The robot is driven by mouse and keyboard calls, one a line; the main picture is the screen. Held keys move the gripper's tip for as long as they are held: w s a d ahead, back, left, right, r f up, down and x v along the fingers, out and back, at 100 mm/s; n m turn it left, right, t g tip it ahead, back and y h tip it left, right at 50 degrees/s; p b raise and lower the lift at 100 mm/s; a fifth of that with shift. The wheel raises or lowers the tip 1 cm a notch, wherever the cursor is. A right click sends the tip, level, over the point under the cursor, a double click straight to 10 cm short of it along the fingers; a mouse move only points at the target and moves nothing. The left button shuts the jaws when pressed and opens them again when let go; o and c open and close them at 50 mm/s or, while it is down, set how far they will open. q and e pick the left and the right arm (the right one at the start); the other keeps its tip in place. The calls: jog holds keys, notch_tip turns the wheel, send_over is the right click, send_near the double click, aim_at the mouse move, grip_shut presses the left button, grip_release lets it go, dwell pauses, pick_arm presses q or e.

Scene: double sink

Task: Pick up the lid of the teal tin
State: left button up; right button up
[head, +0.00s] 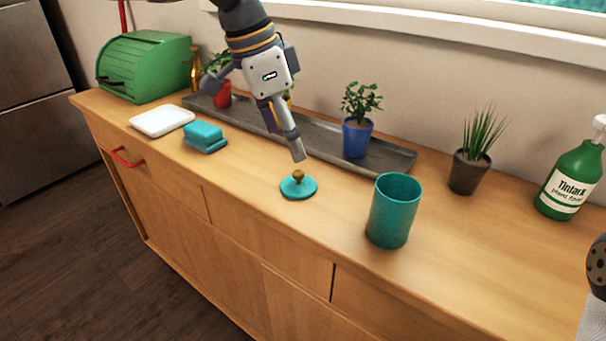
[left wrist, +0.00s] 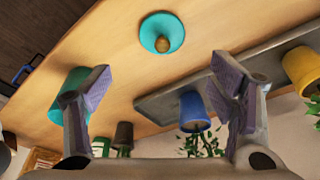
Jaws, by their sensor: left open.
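The teal lid (head: 299,190) lies flat on the wooden counter with its brown knob (head: 298,175) up. The open teal tin (head: 393,212) stands upright to its right, apart from it. My left gripper (head: 284,142) is open and empty, above and behind the lid, its fingers pointing down. In the left wrist view the lid (left wrist: 150,24) is at the top, beyond the two spread fingers (left wrist: 160,75) and touched by neither. The tin (left wrist: 60,98) shows there at the left, partly hidden by a finger. My right gripper does not show.
A long grey tray (head: 325,143) behind the lid holds a blue-potted plant (head: 356,138) and a red pot (head: 221,94). A grey-potted plant (head: 468,172) and green bottle (head: 570,182) stand right.

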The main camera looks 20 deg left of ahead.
aim_at(298, 172)
pick_arm(q)
jog(key=x, duration=0.9)
jog(key=shift+a+f, duration=0.1)
jog(key=shift+a, duration=0.1)
jog(key=c, duration=1)
